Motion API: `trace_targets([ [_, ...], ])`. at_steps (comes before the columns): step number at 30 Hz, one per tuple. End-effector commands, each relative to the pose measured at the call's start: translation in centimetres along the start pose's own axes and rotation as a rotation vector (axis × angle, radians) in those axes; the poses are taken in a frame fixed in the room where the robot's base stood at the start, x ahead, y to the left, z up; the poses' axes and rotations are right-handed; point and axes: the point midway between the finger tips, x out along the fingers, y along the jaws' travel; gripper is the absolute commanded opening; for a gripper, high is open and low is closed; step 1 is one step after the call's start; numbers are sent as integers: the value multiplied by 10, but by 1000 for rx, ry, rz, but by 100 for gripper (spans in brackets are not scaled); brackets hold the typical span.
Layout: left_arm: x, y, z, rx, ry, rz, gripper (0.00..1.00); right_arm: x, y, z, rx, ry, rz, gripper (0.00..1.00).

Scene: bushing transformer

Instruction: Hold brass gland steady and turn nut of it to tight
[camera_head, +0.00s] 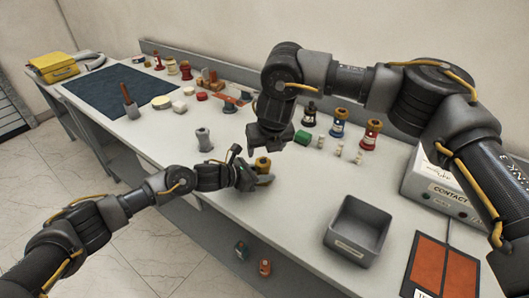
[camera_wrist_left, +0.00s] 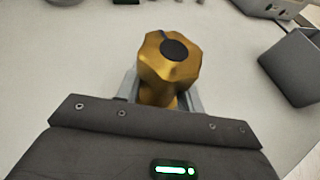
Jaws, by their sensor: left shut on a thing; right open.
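The brass gland (camera_head: 263,164) stands on the white workbench near its front edge, with its nut on top. In the left wrist view the brass nut (camera_wrist_left: 168,62) has a faceted rim and a dark round centre. My left gripper (camera_head: 250,178) is shut on the gland below the nut; its grey fingers (camera_wrist_left: 160,98) lie on both sides of the body. The lower part of the gland is hidden by the gripper. My right gripper (camera_head: 266,140) is open and empty, pointing down just above and behind the gland, apart from it.
An open grey bin (camera_head: 358,229) stands to the right, with a contact box (camera_head: 440,190) and an orange-red panel (camera_head: 441,268) beyond it. A grey fitting (camera_head: 204,140) stands to the left. Blue (camera_head: 339,122) and red (camera_head: 370,134) bushings stand behind.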

Motion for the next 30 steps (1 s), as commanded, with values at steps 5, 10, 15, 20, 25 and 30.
trace_targets([
  [5,0,0,0,0,0,1,4,-4,-1,0,1,0,-1,68],
  [10,0,1,0,0,0,1,4,-4,-1,0,2,0,-1,68],
  [15,0,1,0,0,0,2,45,-4,-1,0,2,0,-2,68],
  [20,0,1,0,0,0,1,63,-4,-1,0,2,0,-2,68],
  [25,0,1,0,0,0,1,63,-4,-1,0,2,0,-2,68],
  [30,-7,1,0,1,0,1,63,-4,-1,0,2,0,-2,68],
])
